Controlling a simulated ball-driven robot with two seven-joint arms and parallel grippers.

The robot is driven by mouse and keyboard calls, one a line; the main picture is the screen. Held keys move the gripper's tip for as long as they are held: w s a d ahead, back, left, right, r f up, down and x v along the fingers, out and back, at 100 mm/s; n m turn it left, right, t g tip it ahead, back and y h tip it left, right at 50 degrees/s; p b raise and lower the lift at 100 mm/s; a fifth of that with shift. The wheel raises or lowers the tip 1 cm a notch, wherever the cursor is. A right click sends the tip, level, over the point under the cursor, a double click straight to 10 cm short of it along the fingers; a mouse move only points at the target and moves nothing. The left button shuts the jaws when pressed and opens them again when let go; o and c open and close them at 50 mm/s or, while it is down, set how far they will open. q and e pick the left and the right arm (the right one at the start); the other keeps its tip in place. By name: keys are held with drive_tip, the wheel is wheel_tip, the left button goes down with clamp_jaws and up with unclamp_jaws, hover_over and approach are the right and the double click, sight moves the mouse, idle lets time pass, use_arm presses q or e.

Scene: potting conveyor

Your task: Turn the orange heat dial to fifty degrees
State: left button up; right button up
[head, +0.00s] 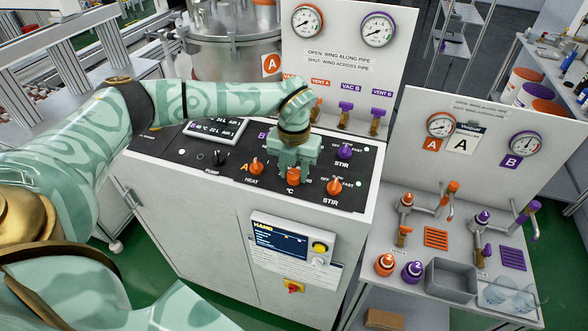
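The orange dial marked °C (293,177) is on the dark sloping control panel, in the front row marked A. My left gripper (293,168) points down over this dial, its fingers at the dial's left and right sides. Whether the fingers press on it cannot be told. The gripper hides the dial's upper part and scale, so its setting cannot be read. Another orange knob, marked HEAT (256,168), is just left of it and clear of the gripper. My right gripper is not in view.
An orange STIR knob (334,187) is close on the right, with a purple STIR knob (345,152) behind it. A hand-control box (292,246) hangs on the cabinet front. A bench with valves (400,290) stands right.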

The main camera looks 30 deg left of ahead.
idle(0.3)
use_arm(q)
drive_tip(key=shift+r+m+p, duration=0.15)
drive_tip(key=shift+m+p, duration=0.45)
drive_tip(key=shift+p, duration=0.05)
drive_tip(key=m+p, duration=0.2)
drive_tip(key=m, duration=0.1)
drive_tip(key=shift+r+y, duration=0.1)
drive_tip(key=shift+y, duration=0.3)
drive_tip(key=m+p, duration=0.2)
drive_tip(key=m, duration=0.1)
drive_tip(key=shift+d+m+y+p, duration=0.1)
drive_tip(key=shift+m+y+p, duration=0.2)
drive_tip(key=shift+p, duration=0.1)
drive_tip(key=m+p, duration=0.2)
drive_tip(key=m, duration=0.1)
drive_tip(key=shift+m+t, duration=0.3)
drive_tip(key=shift+m, duration=0.1)
drive_tip(key=m+t+y+p, duration=0.1)
drive_tip(key=m+p, duration=0.2)
drive_tip(key=m, duration=0.3)
drive_tip(key=shift+d, duration=0.1)
drive_tip(key=m+p, duration=0.1)
drive_tip(key=m, duration=0.2)
drive_tip(key=m+p, duration=0.1)
drive_tip(key=m, duration=0.1)
drive_tip(key=shift+s+f+m+t, duration=0.1)
drive_tip(key=shift+f+m+t, duration=0.1)
drive_tip(key=shift+m+t, duration=0.2)
drive_tip(key=shift+p, duration=0.3)
